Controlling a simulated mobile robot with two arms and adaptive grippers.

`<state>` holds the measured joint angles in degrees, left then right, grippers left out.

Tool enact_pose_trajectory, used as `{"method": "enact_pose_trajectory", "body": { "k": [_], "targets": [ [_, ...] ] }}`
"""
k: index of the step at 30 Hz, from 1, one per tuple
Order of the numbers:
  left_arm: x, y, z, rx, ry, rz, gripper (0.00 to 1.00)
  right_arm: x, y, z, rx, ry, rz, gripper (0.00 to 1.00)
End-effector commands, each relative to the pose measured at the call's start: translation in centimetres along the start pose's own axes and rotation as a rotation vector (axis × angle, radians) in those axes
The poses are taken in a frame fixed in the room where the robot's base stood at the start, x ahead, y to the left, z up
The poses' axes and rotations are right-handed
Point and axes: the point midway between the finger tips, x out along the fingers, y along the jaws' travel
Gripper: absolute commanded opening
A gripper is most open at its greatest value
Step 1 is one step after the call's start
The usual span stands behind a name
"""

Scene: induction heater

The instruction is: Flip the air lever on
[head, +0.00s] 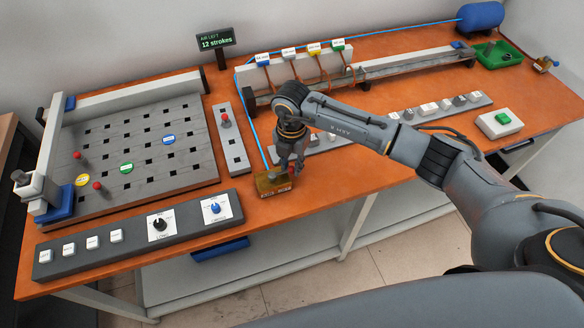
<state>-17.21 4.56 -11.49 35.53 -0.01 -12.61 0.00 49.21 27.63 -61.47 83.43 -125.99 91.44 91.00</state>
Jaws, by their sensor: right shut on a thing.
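A brass valve block (270,183) with small labels stands at the front edge of the orange table, with a blue air hose running to it. My right gripper (291,168) points down just above and beside this block, at its right side. Its fingers are shut on what appears to be the air lever on the block. My left gripper is not in view.
A perforated grey plate (140,160) with coloured discs and red-knobbed pins lies at left. A control panel (125,242) with buttons and knobs is at front left. A sign (215,40) reads "12 strokes". A blue tank (480,17) and green tray (498,55) are at back right.

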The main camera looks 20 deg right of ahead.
Motion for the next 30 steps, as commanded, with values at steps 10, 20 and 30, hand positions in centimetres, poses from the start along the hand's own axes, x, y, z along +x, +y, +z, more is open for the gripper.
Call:
{"method": "enact_pose_trajectory", "body": {
  "k": [10,20,30],
  "targets": [
    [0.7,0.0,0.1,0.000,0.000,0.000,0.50,0.3,-0.1,-0.1,-0.052,0.006,-0.009,0.00],
    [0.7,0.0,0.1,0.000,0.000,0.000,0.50,0.2,0.0,0.0,-0.049,0.004,-0.006,0.46],
    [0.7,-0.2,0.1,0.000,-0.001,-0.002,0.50,-2.6,0.1,0.1,-0.050,0.000,-0.001,0.46]
  ]
}}
